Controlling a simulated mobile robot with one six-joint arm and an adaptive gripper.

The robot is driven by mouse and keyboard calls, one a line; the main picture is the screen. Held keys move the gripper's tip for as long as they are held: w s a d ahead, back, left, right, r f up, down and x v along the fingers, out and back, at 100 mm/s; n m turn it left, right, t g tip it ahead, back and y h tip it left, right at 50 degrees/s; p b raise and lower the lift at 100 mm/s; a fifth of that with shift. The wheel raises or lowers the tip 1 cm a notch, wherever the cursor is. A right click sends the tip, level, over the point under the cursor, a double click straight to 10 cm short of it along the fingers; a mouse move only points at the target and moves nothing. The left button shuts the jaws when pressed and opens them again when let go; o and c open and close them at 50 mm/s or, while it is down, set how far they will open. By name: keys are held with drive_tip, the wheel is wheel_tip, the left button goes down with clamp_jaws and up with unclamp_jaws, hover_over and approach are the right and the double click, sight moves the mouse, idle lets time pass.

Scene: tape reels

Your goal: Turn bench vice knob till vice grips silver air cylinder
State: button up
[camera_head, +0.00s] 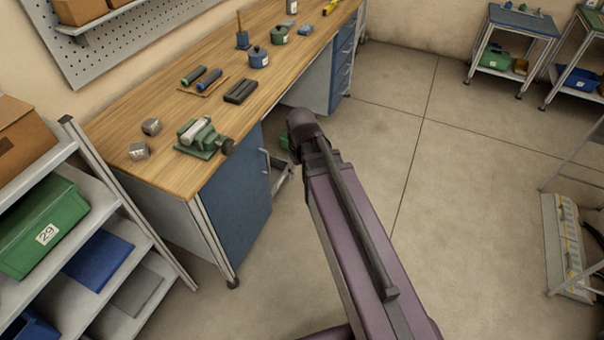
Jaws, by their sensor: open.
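The green bench vice (208,144) stands near the front edge of the wooden workbench, toward its near end. Its dark round knob (228,147) faces right, at the bench edge. The silver air cylinder (193,131) lies at the vice's jaws; I cannot tell whether the jaws touch it. My purple arm rises from the bottom of the picture and ends at a dark joint in front of the bench, right of the vice. My gripper does not show; the arm hides what lies behind it.
A shelf rack with a green bin (42,230) stands at left.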

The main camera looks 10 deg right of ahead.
drive_tip(key=shift+s+d, duration=0.1)
drive_tip(key=shift+s, duration=0.05)
drive_tip(key=s+m, duration=0.1)
drive_tip(key=s+d+m, duration=0.2)
drive_tip(key=s, duration=0.1)
drive_tip(key=shift+s, duration=0.1)
idle(0.4)
drive_tip(key=shift+c, duration=0.8)
drive_tip(key=shift+a, duration=0.15)
